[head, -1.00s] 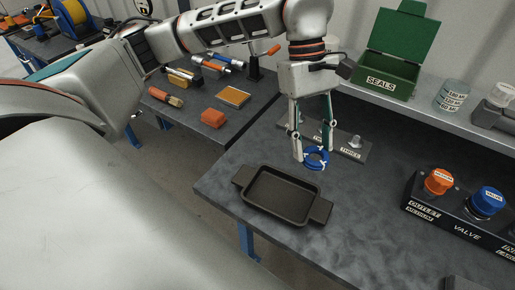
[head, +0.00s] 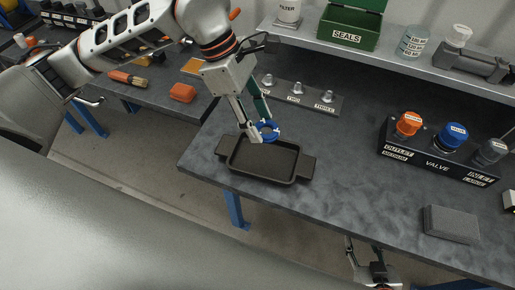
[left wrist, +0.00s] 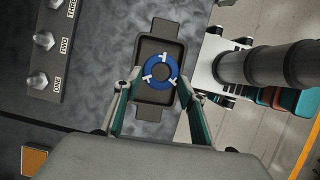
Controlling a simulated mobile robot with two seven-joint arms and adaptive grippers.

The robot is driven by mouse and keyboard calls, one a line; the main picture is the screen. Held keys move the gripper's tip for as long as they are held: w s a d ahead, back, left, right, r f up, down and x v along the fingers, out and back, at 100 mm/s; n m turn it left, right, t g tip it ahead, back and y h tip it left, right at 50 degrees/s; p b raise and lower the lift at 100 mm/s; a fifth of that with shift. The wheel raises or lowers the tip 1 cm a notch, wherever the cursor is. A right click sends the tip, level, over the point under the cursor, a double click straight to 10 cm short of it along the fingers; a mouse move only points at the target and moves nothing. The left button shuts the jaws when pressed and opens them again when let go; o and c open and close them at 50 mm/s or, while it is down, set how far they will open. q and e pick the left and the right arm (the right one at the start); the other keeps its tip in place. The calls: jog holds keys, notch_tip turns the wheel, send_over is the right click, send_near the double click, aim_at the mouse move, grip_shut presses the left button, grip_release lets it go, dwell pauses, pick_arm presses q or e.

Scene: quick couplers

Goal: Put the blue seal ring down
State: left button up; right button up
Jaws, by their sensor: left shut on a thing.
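The blue seal ring (head: 268,131) has white marks and is held by my left gripper (head: 261,136), whose fingers are on either side of it. In the left wrist view the ring (left wrist: 146,66) appears between the fingertips (left wrist: 160,77), over the dark tray (left wrist: 153,107). In the head view the tray (head: 263,176) lies on the workbench, and the ring is at its back edge, seemingly above it. The exact gap between ring and tray cannot be told. My right gripper (head: 364,262) is at the bottom of the head view, fingers apart and empty.
A strip with several pegs (head: 322,103) stands behind the tray. A valve block (head: 440,160) and a grey block (head: 451,224) are at the right. The green SEALS box (head: 348,30) is on the shelf. The bench (head: 350,180) right of the tray is clear.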

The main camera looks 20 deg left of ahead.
pick_arm(q)
send_over(263, 159)
jog(key=a, duration=0.1)
jog(key=f, duration=0.7)
jog(key=shift+s+a, duration=0.15)
jog(key=shift+a, duration=0.05)
jog(key=shift+f+p, duration=0.35)
jog(key=shift+f, duration=1.9)
jog(key=shift+f, duration=0.15)
jog(key=o, duration=1.2)
jog(key=shift+a+r, duration=0.15)
jog(key=shift+r, duration=0.35)
jog(key=b+v, duration=0.1)
jog(key=v, duration=1)
jog(key=shift+r, duration=0.2)
